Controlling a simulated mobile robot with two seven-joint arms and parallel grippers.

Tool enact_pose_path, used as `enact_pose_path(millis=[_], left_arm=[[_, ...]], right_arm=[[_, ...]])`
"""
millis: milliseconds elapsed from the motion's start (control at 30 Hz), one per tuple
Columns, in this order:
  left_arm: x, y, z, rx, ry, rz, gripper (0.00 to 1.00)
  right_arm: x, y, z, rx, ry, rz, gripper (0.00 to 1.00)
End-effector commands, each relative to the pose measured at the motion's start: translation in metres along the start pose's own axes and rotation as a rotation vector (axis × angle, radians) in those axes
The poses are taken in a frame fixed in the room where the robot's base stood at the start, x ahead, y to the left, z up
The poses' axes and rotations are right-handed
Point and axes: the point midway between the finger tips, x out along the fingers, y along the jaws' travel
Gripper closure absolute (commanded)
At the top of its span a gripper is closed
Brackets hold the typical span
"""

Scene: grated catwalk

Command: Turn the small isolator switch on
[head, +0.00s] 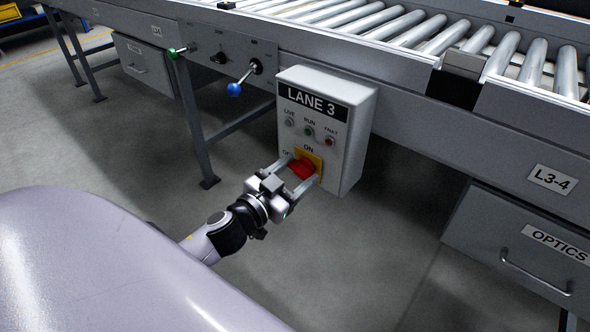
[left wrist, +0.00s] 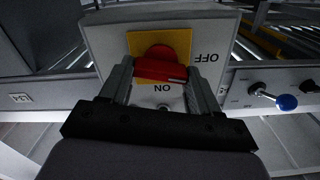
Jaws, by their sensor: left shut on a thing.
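The small isolator switch is a red rotary handle (head: 303,166) on a yellow plate (head: 317,161), low on the front of the grey LANE 3 box (head: 359,130). ON is printed above the plate and OFF at its left. My left gripper (head: 299,172) is at the switch, shut on the red handle with one finger on each side. In the left wrist view the picture is turned over; the handle (left wrist: 160,66) lies crosswise between the fingers, with OFF to the right and ON below. A small pale mark shows near the handle's right end. My right gripper is not in view.
LIVE, RUN and FAULT lamps (head: 308,131) sit above the switch. A blue-knobbed lever (head: 235,89) and a green-knobbed lever (head: 173,53) stick out from the conveyor frame at left. A drawer marked OPTICS (head: 520,250) is at right. Floor below the box is clear.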

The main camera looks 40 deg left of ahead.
Motion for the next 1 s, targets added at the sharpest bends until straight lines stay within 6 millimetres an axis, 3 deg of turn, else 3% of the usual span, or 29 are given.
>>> enact_pose_path(millis=[100,467,733,1000], left_arm=[[0.001,-0.001,-0.004,0.106,0.003,-0.003,0.69],[0.001,0.001,-0.004,0.450,0.004,-0.003,0.69],[0.001,0.002,-0.003,0.707,0.006,-0.003,0.69],[0.002,0.003,-0.002,0.961,0.006,-0.004,0.69]], right_arm=[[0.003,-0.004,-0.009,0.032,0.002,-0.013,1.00],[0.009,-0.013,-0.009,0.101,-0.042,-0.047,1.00],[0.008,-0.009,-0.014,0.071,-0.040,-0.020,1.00],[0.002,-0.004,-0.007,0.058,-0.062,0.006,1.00]])
